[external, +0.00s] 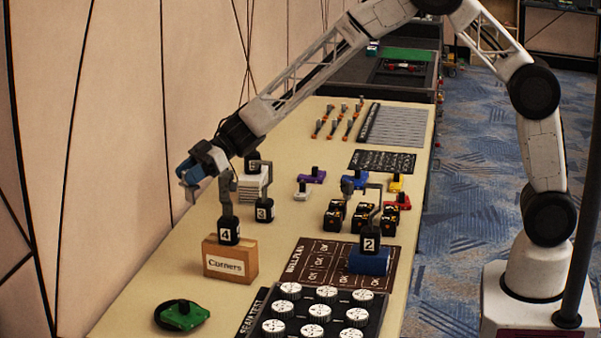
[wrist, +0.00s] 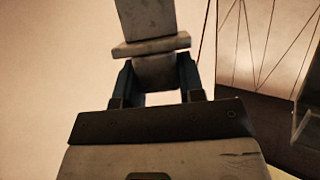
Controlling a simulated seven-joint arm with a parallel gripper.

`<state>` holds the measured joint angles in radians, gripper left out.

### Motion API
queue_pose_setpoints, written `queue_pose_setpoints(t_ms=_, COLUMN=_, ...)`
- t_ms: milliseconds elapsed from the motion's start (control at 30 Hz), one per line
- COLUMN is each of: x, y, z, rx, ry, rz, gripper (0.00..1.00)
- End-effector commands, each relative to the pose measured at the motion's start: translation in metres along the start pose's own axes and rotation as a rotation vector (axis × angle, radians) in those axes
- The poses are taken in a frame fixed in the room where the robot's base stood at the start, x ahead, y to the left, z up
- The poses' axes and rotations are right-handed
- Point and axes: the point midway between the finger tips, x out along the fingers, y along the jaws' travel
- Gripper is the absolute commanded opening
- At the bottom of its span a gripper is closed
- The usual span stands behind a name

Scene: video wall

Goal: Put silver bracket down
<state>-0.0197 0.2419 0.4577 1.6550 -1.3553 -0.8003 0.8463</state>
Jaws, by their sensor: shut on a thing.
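My gripper (external: 188,176) has blue fingers and is at the left, above and left of the "Corners" box. It also shows in the wrist view (wrist: 158,82), where its two dark fingers are shut on a silver-grey bracket (wrist: 152,47) with a crosswise plate. In the external view, a grey bracket arm (external: 226,190) rises from a black block marked 4 (external: 228,231) at the box top. The fingers hide part of the held piece, and I cannot tell how it joins block 4 or whether that block touches the box.
The "Corners" box (external: 230,262) stands on the long table (external: 200,306) near the wall. Blocks marked 3 (external: 265,210) and 2 (external: 370,243) carry similar grey brackets. A green piece (external: 182,315) lies in front, and a dial tray (external: 316,318) is at front right.

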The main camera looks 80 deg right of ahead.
Motion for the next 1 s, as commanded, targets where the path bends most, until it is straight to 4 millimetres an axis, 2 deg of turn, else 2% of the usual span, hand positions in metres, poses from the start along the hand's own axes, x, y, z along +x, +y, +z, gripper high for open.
queue_pose_setpoints(t_ms=200, x=0.037, y=0.007, z=-0.002, rx=-0.054, ry=0.000, rz=-0.130, gripper=0.05)
queue_pose_setpoints(t_ms=400, x=0.062, y=0.012, z=0.001, rx=-0.093, ry=0.000, rz=-0.225, gripper=0.05)
queue_pose_setpoints(t_ms=567, x=0.076, y=0.015, z=0.004, rx=-0.115, ry=0.000, rz=-0.277, gripper=0.05)
queue_pose_setpoints(t_ms=633, x=0.081, y=0.014, z=0.019, rx=-0.111, ry=-0.001, rz=-0.278, gripper=0.05)
queue_pose_setpoints(t_ms=800, x=0.090, y=0.014, z=0.041, rx=-0.113, ry=0.000, rz=-0.276, gripper=0.05)
queue_pose_setpoints(t_ms=1000, x=0.093, y=0.014, z=0.050, rx=-0.114, ry=0.001, rz=-0.275, gripper=0.05)
